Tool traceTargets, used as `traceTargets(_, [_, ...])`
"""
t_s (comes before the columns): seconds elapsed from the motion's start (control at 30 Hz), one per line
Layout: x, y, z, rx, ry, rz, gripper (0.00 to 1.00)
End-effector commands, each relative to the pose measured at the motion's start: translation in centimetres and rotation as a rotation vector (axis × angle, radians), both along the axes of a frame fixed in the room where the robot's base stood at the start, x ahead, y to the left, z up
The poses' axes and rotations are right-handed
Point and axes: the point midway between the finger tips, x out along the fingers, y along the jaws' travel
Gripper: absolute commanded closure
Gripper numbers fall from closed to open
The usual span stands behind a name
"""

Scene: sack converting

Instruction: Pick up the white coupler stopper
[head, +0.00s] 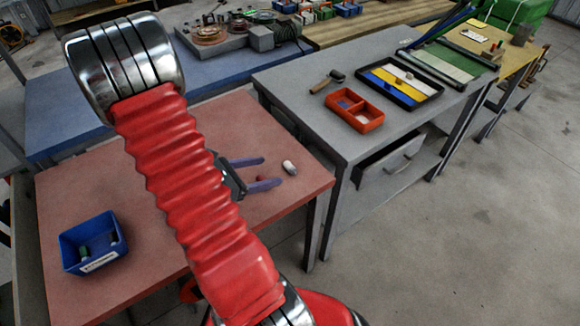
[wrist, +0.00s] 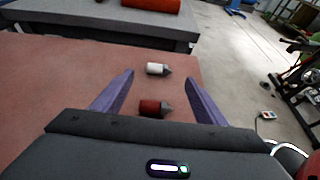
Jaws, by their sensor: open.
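The white coupler stopper (wrist: 155,69) lies on its side on the red tabletop, its dark tapered tip pointing right in the wrist view. It also shows in the head view (head: 289,168). A red stopper (wrist: 153,108) of similar shape lies nearer to my gripper; in the head view (head: 260,178) it shows small between the fingers. My gripper (wrist: 158,82) is open and empty, with purple fingers low over the table. The white stopper lies just beyond the fingertips and the red one between the fingers. I cannot tell the fingers' exact height above the table.
A blue bin (head: 92,262) with small items stands on the red table (head: 62,200) at the left. A grey bench (head: 290,82) to the right holds an orange divided bin (head: 369,122), a hammer (head: 328,80) and a black tray (head: 432,101). The tabletop around the stoppers is clear.

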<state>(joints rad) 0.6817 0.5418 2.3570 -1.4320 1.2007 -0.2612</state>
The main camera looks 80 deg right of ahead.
Motion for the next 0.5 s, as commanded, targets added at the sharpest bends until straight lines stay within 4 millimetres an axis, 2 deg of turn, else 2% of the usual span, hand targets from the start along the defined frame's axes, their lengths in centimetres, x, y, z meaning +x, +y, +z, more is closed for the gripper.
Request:
traceTargets(0.23, [-1.8,-1.9,-1.1,0.001,0.000,-0.001,0.34])
traceTargets(0.5, [-2.1,-2.4,-1.3,0.000,-0.001,0.001,0.34])
